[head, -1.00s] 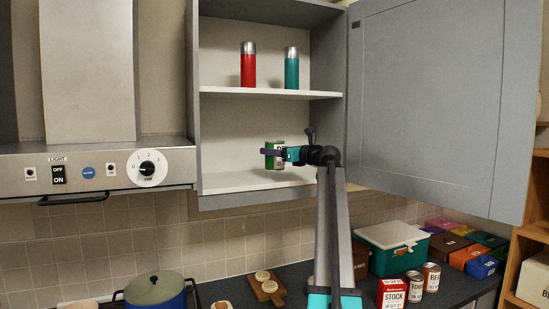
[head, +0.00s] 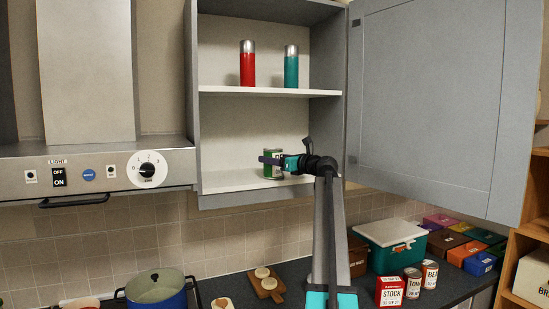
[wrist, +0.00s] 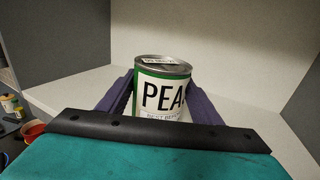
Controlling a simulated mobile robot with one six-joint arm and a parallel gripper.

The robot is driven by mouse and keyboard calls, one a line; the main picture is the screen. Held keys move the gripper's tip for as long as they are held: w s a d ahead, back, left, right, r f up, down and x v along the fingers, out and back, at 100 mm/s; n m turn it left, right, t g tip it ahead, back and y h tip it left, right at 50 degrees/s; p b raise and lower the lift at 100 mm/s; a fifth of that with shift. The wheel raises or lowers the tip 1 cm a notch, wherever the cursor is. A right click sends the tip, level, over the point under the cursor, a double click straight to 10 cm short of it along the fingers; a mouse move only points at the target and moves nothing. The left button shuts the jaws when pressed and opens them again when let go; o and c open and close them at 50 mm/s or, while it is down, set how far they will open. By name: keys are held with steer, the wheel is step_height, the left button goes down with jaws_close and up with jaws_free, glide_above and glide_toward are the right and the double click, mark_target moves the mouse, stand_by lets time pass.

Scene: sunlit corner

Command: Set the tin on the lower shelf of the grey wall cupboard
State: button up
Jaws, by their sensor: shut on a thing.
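The tin (wrist: 163,92) has a green and white label with letters reading "PEA" in the wrist view. In the head view the tin (head: 273,171) is upright inside the grey wall cupboard (head: 327,85), at the level of the lower shelf (head: 225,181). My gripper (head: 272,160) reaches in from the right and is shut on the tin, with one finger on each side of it in the wrist view. The tin's base looks at or very near the shelf; the gripper hides its lower part in the wrist view, so contact is hard to tell.
The cupboard door (head: 435,105) stands open at the right. A red flask (head: 247,68) and a teal flask (head: 291,70) stand on the upper shelf (head: 270,92). A cooker hood (head: 95,172) is at the left. The lower shelf around the tin looks clear.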

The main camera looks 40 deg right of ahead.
stand_by(0.3)
steer(key=o, duration=1.4)
steer(key=shift+f, duration=0.1)
steer(key=shift+o, duration=0.2)
steer(key=shift+s, duration=0.1)
steer(key=s+b, duration=0.4)
steer(key=s, duration=0.8)
steer(key=shift+b, duration=0.3)
steer(key=shift+w, duration=0.15)
